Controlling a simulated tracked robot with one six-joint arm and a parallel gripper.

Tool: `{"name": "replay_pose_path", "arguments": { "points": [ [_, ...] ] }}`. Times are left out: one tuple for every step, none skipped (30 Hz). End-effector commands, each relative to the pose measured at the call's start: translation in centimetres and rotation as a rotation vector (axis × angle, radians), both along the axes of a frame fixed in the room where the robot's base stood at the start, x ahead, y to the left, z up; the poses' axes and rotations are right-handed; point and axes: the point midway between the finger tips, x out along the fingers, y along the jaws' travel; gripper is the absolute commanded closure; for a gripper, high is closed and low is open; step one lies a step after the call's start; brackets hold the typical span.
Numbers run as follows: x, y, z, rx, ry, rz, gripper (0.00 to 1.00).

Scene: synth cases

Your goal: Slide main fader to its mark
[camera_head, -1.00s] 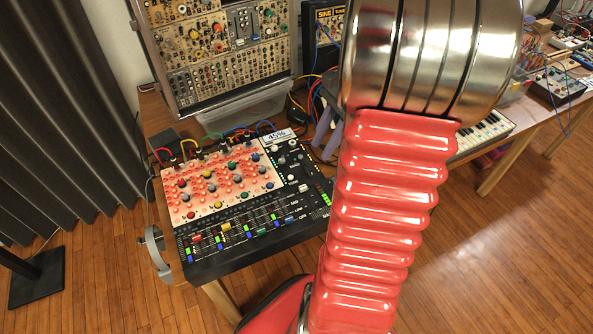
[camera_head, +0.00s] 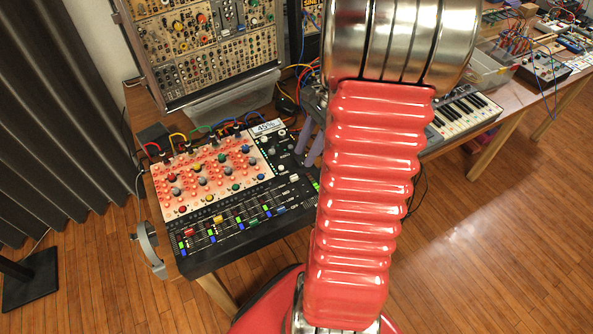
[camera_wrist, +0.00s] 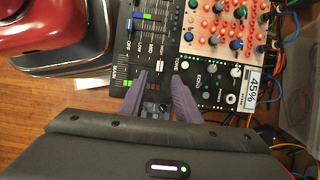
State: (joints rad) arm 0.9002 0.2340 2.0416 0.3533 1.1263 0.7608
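The mixer (camera_head: 215,258) stands on the table's left part, with rows of knobs and coloured faders. A white fader cap (camera_head: 294,178) at its right end looks like the main fader. It also shows in the wrist view (camera_wrist: 160,67), close to a MAIN label. Contact cannot be told. The fingers also show in the head view (camera_head: 309,146).
My red arm hides the middle of the head view. A modular synth case (camera_head: 205,45) stands behind the mixer, with a clear plastic bin (camera_head: 235,98) before it. Patch cables arch over the mixer's back edge. A keyboard (camera_head: 460,115) lies to the right. Headphones (camera_head: 148,245) hang at the table's left edge.

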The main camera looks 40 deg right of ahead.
Motion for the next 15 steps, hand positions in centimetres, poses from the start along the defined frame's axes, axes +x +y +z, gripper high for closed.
{"name": "replay_pose_path", "arguments": {
  "points": [
    [0.1, 0.4, -0.8, 0.002, 0.001, 0.001, 0.7],
    [0.1, 0.5, -1.2, 0.003, 0.001, 0.001, 0.7],
    [0.2, 0.8, -1.8, 0.004, 0.002, 0.001, 0.7],
    [0.2, 0.9, -2.2, 0.003, 0.002, 0.001, 0.7],
    [0.3, 1.1, -2.7, 0.002, 0.001, 0.001, 0.7],
    [0.3, 1.3, -3.2, 0.003, 0.002, 0.002, 0.7],
    [0.4, 1.5, -3.7, 0.003, 0.002, 0.002, 0.7],
    [0.4, 1.7, -4.1, 0.003, 0.002, 0.002, 0.7],
    [0.5, 1.9, -4.6, 0.003, 0.002, 0.001, 0.7],
    [0.6, 2.0, -5.0, 0.001, 0.001, 0.001, 0.7],
    [0.6, 2.2, -5.4, 0.002, 0.001, 0.001, 0.7],
    [0.6, 2.3, -5.8, 0.003, 0.002, 0.0, 0.7],
    [0.7, 2.4, -6.1, 0.001, 0.001, -0.001, 0.7],
    [0.7, 2.5, -6.4, 0.001, 0.001, -0.001, 0.7],
    [0.7, 2.6, -6.7, 0.001, 0.001, 0.001, 0.7]
  ]
}}
